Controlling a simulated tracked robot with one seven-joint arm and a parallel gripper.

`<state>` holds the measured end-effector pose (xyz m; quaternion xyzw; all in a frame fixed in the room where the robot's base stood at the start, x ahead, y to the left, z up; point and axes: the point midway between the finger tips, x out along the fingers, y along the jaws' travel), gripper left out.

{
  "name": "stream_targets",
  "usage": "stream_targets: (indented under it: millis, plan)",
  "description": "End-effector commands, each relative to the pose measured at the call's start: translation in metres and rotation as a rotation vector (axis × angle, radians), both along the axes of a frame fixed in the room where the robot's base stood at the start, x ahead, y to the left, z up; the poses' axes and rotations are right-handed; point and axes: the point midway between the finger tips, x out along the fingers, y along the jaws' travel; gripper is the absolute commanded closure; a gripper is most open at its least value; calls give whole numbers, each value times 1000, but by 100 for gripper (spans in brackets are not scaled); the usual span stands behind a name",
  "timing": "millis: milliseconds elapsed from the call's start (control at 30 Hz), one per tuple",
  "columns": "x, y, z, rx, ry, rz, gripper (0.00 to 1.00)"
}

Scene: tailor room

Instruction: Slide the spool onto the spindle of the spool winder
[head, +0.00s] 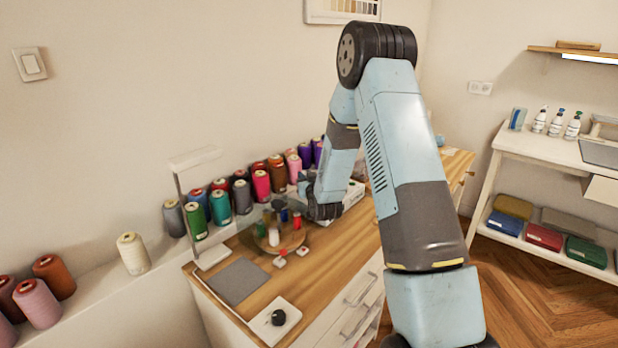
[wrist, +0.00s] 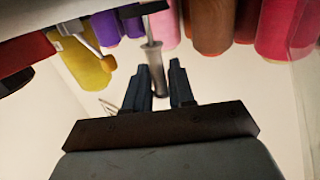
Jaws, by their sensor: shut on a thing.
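My gripper (wrist: 160,68) shows in the wrist view with its two dark fingers either side of a slim grey cylinder, which I take to be the spool (wrist: 156,72). A thin rod and a dark plate stand beyond its far end; I cannot tell whether they touch it. In the head view my gripper (head: 323,211) is low over the wooden table, at the right of a round wooden stand (head: 292,246) with small coloured spools. The held spool is hidden there by the arm. I cannot make out the winder's spindle clearly; a white device (head: 352,194) stands behind my gripper.
Large thread cones (head: 220,207) line the ledge along the wall. A white lamp (head: 181,205), a grey mat (head: 238,281) and a white plate with a black knob (head: 278,317) occupy the table's left and front. Two small white-and-red items (head: 280,261) lie before the stand.

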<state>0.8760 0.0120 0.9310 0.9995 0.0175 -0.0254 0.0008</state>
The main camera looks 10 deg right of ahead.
Motion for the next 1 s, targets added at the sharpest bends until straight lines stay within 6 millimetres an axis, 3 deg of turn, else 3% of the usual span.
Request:
stream_targets:
  millis: [367, 1000]
  plan:
    - [0, 0, -3, 0, 0, 0, 100]
    - [-2, 0, -25, -2, 12, 1, 100]
